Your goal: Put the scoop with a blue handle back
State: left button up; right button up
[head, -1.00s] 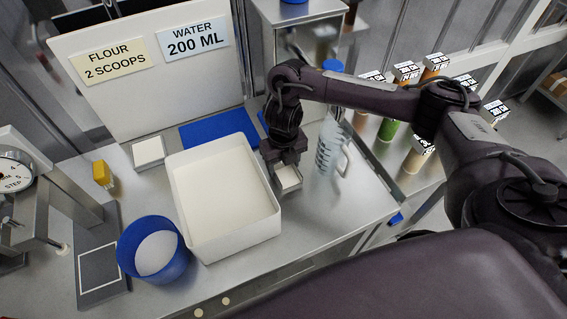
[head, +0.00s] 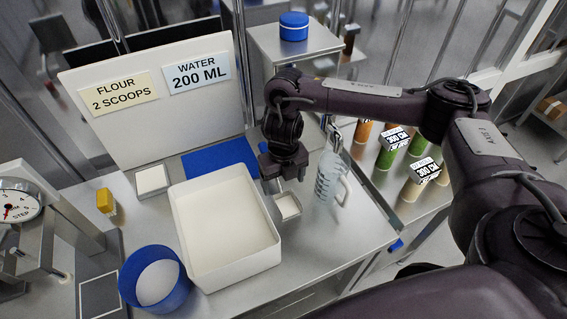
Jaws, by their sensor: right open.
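The scoop, a small steel cup (head: 287,206), sits on the steel worktop between the white flour bin (head: 273,252) and a clear measuring jug. Its handle is mostly hidden behind my right gripper; a small blue bit (head: 263,147) beside the gripper may be part of it. My right gripper (head: 284,186) points down just above and behind the cup, its jaws open. I cannot tell whether the fingers are clear of the handle. My left gripper is not in view.
The clear jug (head: 328,178) stands close to the right of the scoop. A blue bowl (head: 163,306) of flour is at front left, by a dial scale (head: 20,203). A blue mat (head: 219,158) and a sign board (head: 150,75) are behind. Several labelled jars (head: 390,150) stand at right.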

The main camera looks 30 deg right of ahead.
notch_tip(320, 180, up, 6)
jog(key=shift+f+p, duration=0.1)
jog(key=shift+p, duration=0.4)
jog(key=shift+f, duration=0.1)
